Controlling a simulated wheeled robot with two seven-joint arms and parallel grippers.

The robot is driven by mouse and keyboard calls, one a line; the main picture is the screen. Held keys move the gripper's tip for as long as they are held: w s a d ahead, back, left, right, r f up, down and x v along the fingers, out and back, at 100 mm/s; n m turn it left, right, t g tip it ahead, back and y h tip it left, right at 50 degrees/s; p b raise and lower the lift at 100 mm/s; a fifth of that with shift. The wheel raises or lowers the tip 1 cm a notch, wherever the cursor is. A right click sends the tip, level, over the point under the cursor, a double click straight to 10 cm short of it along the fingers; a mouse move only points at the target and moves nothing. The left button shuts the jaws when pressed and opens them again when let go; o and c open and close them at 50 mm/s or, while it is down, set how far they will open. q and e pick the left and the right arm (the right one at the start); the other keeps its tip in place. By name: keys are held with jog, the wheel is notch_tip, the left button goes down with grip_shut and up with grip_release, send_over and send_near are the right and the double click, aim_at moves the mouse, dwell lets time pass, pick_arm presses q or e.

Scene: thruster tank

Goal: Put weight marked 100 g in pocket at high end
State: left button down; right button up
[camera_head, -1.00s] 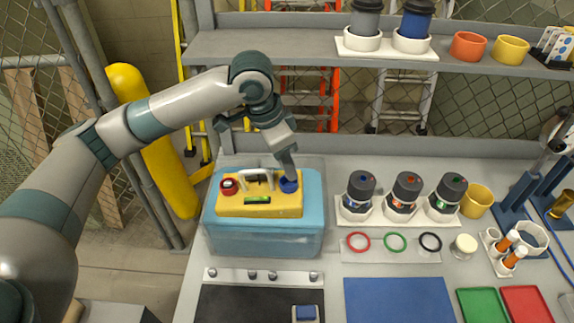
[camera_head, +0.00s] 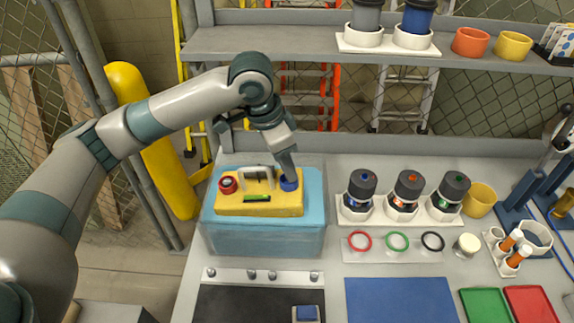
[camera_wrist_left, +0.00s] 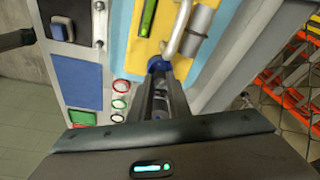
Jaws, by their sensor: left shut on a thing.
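A yellow block (camera_head: 235,208) with a handle (camera_head: 258,176), a green level vial (camera_head: 257,198), a red-rimmed pocket (camera_head: 228,186) at the left and a blue-rimmed pocket (camera_head: 289,184) at the right lies on the blue tank (camera_head: 265,238). I cannot tell which end is higher. My left gripper (camera_head: 289,174) points down at the blue pocket, its fingertips at the rim. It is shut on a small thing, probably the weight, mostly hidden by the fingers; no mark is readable. The blue pocket (camera_wrist_left: 157,64) also shows at the fingertips in the left wrist view. My right gripper is out of view.
Right of the tank stand several dark-capped jars (camera_head: 408,190) in white holders, coloured rings (camera_head: 397,241) and a yellow cup (camera_head: 479,201). A pale strip (camera_head: 232,275) with small metal knobs lies in front. A shelf (camera_head: 270,46) runs behind the arm.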

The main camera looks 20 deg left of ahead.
pick_arm(q)
jog(key=shift+f, duration=0.65)
jog(key=shift+a+f+p, duration=0.1)
jog(key=shift+f+p, duration=0.35)
jog(key=shift+f, duration=0.2)
dwell(0.8)
jog(key=c, duration=1.6)
grip_release()
jog(key=shift+r, duration=0.1)
